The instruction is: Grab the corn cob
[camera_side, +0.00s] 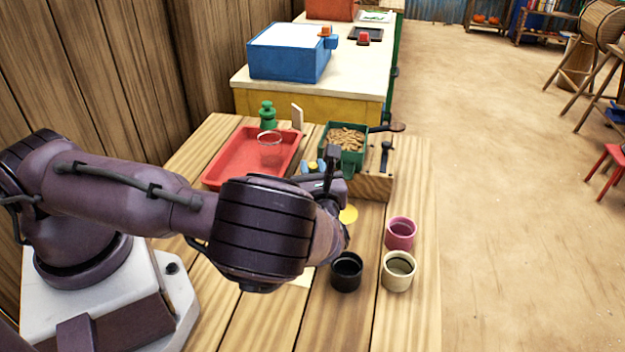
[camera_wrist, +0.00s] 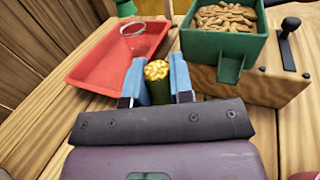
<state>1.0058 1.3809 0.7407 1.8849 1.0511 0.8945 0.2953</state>
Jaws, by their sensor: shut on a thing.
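The corn cob (camera_wrist: 157,74) is in the wrist view, with yellow kernels at its top end and a green lower part. My gripper (camera_wrist: 158,82) has its two blue fingers on either side of the cob, shut on it. In the side view my gripper (camera_side: 318,167) is partly hidden behind my own wrist, near the green box. The cob cannot be made out clearly there. I cannot tell whether the cob touches the table.
A red tray (camera_side: 222,168) with a clear glass (camera_side: 270,148) lies beyond the gripper. A green box (camera_side: 345,158) of brown nuts sits on a wooden block to its right. Black (camera_side: 346,272), cream (camera_side: 398,271) and pink (camera_side: 400,233) cups stand on the near right.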

